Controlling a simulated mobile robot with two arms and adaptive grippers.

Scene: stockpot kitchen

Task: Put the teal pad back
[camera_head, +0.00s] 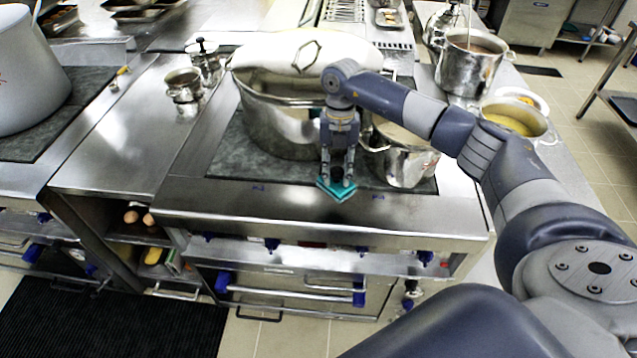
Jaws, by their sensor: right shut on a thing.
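The teal pad (337,191) is a small folded-looking square at the front edge of the stove's dark cooktop. My right gripper (337,178) points down and is shut on the pad. I cannot tell whether the pad touches the steel edge or is held just above it. My right arm reaches in from the right and covers part of the pots behind it. My left gripper is not in view.
A large stockpot (262,118) with a tilted lid (300,48) stands close behind the gripper. A smaller pot (402,165) is just to its right. Several pots stand at the right, including one with yellow contents (515,119).

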